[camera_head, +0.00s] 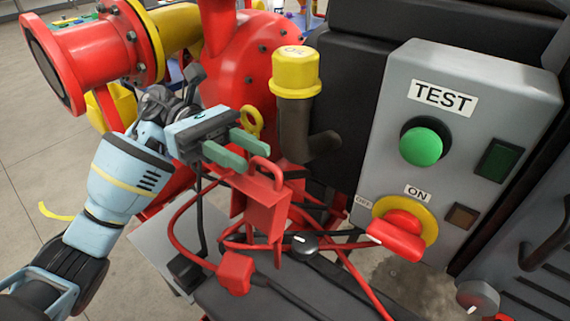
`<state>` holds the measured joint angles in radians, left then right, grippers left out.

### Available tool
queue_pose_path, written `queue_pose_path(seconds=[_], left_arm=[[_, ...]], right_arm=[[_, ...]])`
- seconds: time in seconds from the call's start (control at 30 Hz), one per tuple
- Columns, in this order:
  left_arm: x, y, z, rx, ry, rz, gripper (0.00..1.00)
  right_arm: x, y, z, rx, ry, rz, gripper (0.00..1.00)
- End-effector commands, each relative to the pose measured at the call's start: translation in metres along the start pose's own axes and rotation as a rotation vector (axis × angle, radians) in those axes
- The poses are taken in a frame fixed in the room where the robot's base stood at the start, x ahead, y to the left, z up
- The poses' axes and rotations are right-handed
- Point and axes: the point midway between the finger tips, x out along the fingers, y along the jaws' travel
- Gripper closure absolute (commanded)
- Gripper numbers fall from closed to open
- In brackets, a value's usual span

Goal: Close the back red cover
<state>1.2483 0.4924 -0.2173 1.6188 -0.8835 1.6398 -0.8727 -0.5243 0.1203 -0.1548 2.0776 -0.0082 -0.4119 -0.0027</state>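A red cover (262,212) with a loop handle on top stands raised at the middle of the view, amid red cables. Whether its hinge lies at the back cannot be told. My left gripper (256,157) comes in from the left. Its two green fingers are apart with nothing seen between them. The fingertips are just above and left of the cover's handle, and contact cannot be made out. A second red part (235,273), boxy and joined to a cable, is lower left of the cover. My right gripper is not in view.
A yellow-capped dark pipe (296,75) stands right behind the red cover. A grey control box (460,130) with a green button and red switch is at the right. A red pump body with flange (75,60) fills the upper left. Loose red and black cables surround the cover.

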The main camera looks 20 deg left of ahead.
Motion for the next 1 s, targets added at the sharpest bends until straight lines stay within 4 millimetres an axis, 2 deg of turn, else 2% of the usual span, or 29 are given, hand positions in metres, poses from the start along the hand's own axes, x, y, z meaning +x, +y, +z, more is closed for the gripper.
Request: queue_pose_path(seconds=[0.1, 0.3, 0.47, 0.73, 0.9, 1.0], left_arm=[[0.020, -0.001, 0.002, 0.002, 0.000, -0.003, 0.68], [0.044, 0.000, 0.002, 0.001, -0.001, -0.001, 0.68], [0.053, 0.000, 0.001, 0.001, 0.000, -0.001, 0.68], [0.054, 0.000, 0.001, 0.001, 0.000, 0.000, 0.68], [0.054, 0.000, 0.001, 0.001, 0.000, 0.000, 0.91], [0.054, 0.000, 0.001, 0.001, 0.000, 0.000, 1.00]], right_arm=[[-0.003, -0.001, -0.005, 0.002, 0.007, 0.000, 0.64], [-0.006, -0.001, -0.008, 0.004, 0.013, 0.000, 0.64], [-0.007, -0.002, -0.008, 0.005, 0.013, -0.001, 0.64], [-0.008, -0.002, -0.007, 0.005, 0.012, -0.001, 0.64], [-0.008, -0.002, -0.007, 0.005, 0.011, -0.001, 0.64], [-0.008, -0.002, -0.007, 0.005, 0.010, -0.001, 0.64]])
